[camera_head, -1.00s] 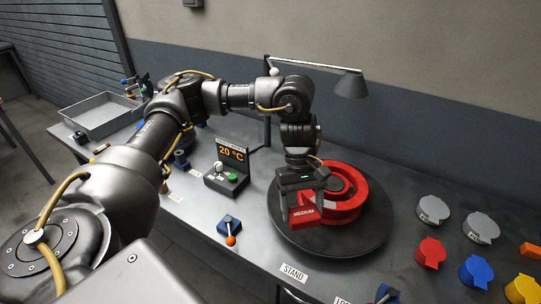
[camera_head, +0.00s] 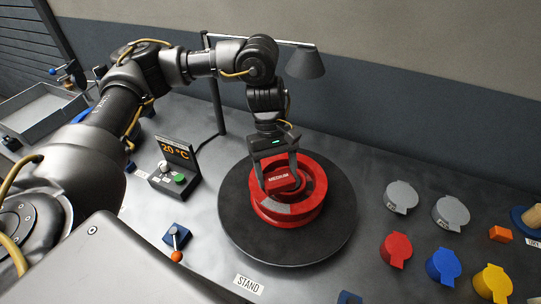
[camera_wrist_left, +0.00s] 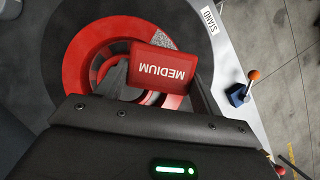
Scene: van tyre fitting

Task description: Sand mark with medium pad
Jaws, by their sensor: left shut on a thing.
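My left gripper (camera_head: 279,172) is shut on the red medium pad (camera_head: 284,181), a block lettered MEDIUM. The pad is over the red wheel (camera_head: 262,209), which lies flat on a round dark turntable (camera_head: 240,230). A dull grey patch (camera_head: 300,209) shows on the front of the wheel's rim; I cannot tell if it is the mark. In the left wrist view the pad (camera_wrist_left: 165,66) sits between the fingers and covers part of the wheel (camera_wrist_left: 75,62). Whether the pad touches the wheel is unclear. My right gripper is not in view.
A lamp (camera_head: 306,63) hangs behind the wheel. A 20 °C control box (camera_head: 175,172) and a lever box with an orange knob (camera_head: 176,242) stand left of the turntable. Several coloured lidded pots, including a red one (camera_head: 396,249), stand to the right. A grey tray (camera_head: 40,115) is far left.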

